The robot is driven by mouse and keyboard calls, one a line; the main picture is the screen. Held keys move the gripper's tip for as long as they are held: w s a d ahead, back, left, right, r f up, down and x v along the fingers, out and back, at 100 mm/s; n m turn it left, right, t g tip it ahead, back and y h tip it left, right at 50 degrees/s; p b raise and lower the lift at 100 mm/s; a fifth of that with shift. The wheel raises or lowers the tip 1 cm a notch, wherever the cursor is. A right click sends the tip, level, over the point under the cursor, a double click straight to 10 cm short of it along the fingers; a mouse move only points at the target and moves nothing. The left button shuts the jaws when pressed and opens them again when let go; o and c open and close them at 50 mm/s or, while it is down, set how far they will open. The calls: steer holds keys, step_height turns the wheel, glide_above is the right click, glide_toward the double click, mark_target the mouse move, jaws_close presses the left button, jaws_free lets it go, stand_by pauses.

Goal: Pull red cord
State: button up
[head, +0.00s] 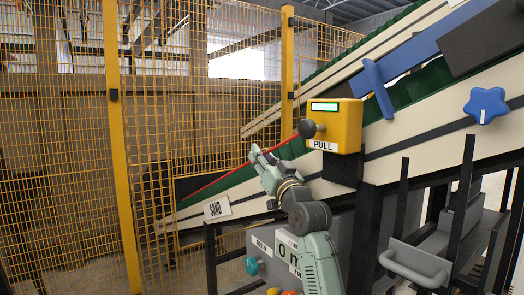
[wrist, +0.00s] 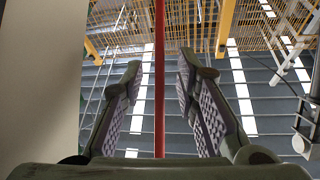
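The red cord (head: 284,143) runs slanting down to the left from the yellow pull box (head: 346,128) marked PULL, along the conveyor's side. My gripper (head: 257,154) is at the cord's line, left of the box, and hides a bit of it. In the wrist view the red cord (wrist: 160,85) runs straight up the middle, between the two spread fingers of my gripper (wrist: 161,66). There is a gap on both sides of the cord, and neither finger touches it. How deep the cord sits between the fingers is hard to tell.
A yellow mesh fence (head: 60,150) stands behind. A grey control panel (head: 285,255) with knobs is below my arm. A pale panel (wrist: 45,80) fills the wrist view's left side.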

steer(key=shift+w+a+r, duration=0.1)
steer(key=shift+w+a, duration=0.05)
steer(key=shift+w, duration=0.15)
steer(key=shift+c, duration=0.4)
jaws_close()
stand_by(0.4)
